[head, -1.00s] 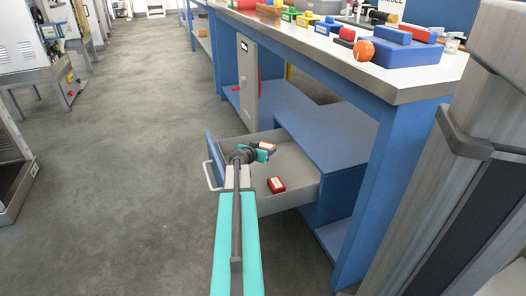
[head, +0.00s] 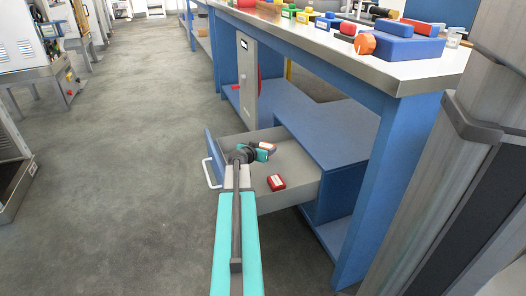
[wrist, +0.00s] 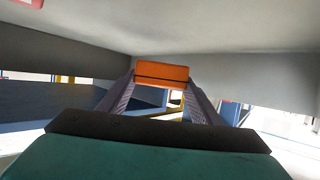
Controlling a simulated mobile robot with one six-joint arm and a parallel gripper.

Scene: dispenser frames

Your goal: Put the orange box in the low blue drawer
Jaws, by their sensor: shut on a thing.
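The low blue drawer (head: 214,152) is pulled open under the workbench, with a grey inside and a pale handle at its left. My gripper (head: 264,151) is over the open drawer in the head view. In the wrist view my gripper (wrist: 160,95) is shut on the orange box (wrist: 162,73), which sits between the fingertips. In the head view only a small part of the box (head: 268,146) shows past the teal fingers. Whether the box touches the drawer floor, I cannot tell.
A red box (head: 276,182) lies in the drawer, nearer the camera than my gripper. The blue workbench (head: 395,84) above carries several coloured boxes, a blue block and an orange round thing (head: 365,43). A grey column stands at right.

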